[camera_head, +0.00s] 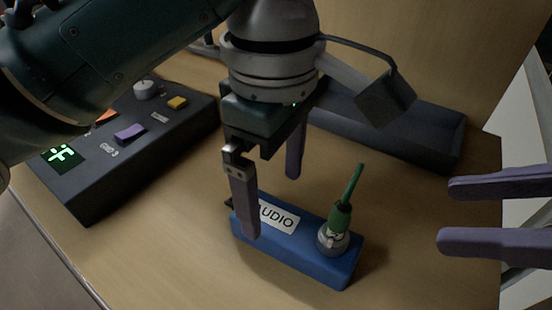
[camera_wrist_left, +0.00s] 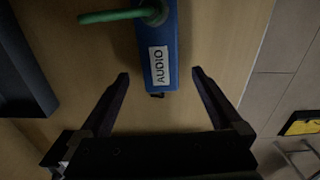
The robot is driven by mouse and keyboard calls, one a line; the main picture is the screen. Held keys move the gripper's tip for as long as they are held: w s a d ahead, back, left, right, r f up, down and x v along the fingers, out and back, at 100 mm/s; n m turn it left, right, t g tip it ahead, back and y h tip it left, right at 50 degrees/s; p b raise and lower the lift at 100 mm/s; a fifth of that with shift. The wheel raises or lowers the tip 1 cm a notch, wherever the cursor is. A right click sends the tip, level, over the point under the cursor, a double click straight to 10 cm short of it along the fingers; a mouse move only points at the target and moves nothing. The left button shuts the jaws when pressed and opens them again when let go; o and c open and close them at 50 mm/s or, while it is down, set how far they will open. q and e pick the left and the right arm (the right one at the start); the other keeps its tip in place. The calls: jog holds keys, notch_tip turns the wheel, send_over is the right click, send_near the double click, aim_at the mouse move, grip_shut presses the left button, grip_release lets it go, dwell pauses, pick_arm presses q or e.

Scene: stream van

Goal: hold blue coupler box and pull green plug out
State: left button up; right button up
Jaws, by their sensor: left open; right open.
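The blue coupler box (camera_head: 298,252) with a white AUDIO label lies on the wooden table in the head view. The green plug (camera_head: 342,216) stands in a round metal socket at its right end, its green cable sticking up. In the left wrist view the box (camera_wrist_left: 158,62) and plug (camera_wrist_left: 153,14) also show. My left gripper (camera_head: 272,204) is open above the label end, one finger in front of the box and one behind. In the wrist view its fingertips (camera_wrist_left: 160,74) lie on either side of the box end, apart from it. My right gripper (camera_head: 452,214) is open and empty at the right.
A dark control panel (camera_head: 187,131) with coloured buttons and a green display stands at the left. A dark open tray (camera_head: 392,126) lies at the back right. Bare table lies right of the box; the table's front left edge is near.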

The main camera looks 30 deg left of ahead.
aim_at(274, 217)
pick_arm(q)
notch_tip(274, 217, down, 7)
jog(key=shift+r, duration=0.2)
grip_shut()
pick_arm(e)
jog(key=shift+c, duration=0.3)
dwell(0.6)
